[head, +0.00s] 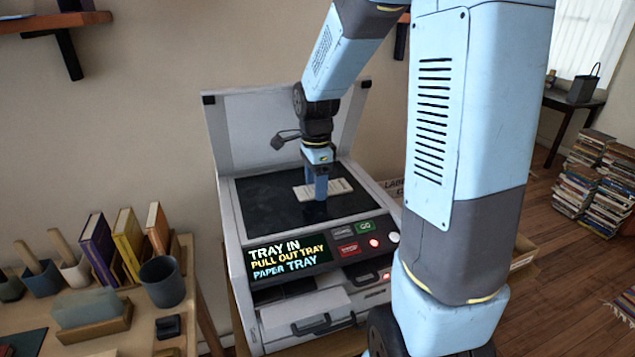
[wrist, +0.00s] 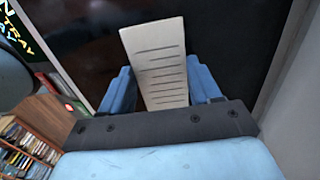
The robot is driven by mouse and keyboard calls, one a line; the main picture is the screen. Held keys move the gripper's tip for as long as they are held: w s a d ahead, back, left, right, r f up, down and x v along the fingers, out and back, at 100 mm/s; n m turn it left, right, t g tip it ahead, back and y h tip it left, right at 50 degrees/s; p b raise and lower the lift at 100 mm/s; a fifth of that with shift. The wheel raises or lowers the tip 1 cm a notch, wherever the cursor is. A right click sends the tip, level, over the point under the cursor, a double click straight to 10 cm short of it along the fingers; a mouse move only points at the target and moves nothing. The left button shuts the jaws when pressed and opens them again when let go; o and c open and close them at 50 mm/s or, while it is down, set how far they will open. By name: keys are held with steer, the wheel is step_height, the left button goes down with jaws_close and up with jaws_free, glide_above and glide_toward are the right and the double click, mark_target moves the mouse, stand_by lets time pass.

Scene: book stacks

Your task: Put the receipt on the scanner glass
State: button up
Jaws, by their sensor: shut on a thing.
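The receipt (head: 338,187) is a pale slip with dark printed lines. In the head view it is at the dark scanner glass (head: 262,205), near the middle of the pane. My gripper (head: 316,190) is over the glass with its blue fingers pointing down, shut on the receipt. In the wrist view the receipt (wrist: 158,62) stretches out between the two blue fingers (wrist: 160,92), with the dark glass (wrist: 225,40) behind it. I cannot tell whether the receipt touches the glass. The scanner lid (head: 250,125) stands open behind.
The scanner's front panel (head: 290,262) has a lit display and several buttons. A paper tray (head: 305,312) sits below it. At left, a desk holds books (head: 128,240) and a dark cup (head: 162,281). Book stacks (head: 600,180) stand on the floor at right.

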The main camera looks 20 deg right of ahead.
steer(key=shift+s+f, duration=0.35)
steer(key=shift+f, duration=0.25)
steer(key=o, duration=1.1)
steer(key=shift+w, duration=0.1)
steer(key=shift+w+r, duration=0.1)
steer(key=shift+r, duration=0.25)
step_height(320, 180, up, 12)
steer(key=f, duration=0.1)
steer(key=shift+s+d+r+n+t, duration=0.1)
steer(key=shift+s+r+n+t, duration=0.9)
steer(key=shift+s+n, duration=2.15)
steer(key=shift+s+d+r+n+t, duration=0.1)
steer(key=shift+s+r+n+t, duration=0.8)
steer(key=shift+s+n, duration=2.25)
steer(key=shift+s+r+n+t, duration=1)
steer(key=shift+s+n, duration=1.7)
steer(key=shift+s, duration=0.8)
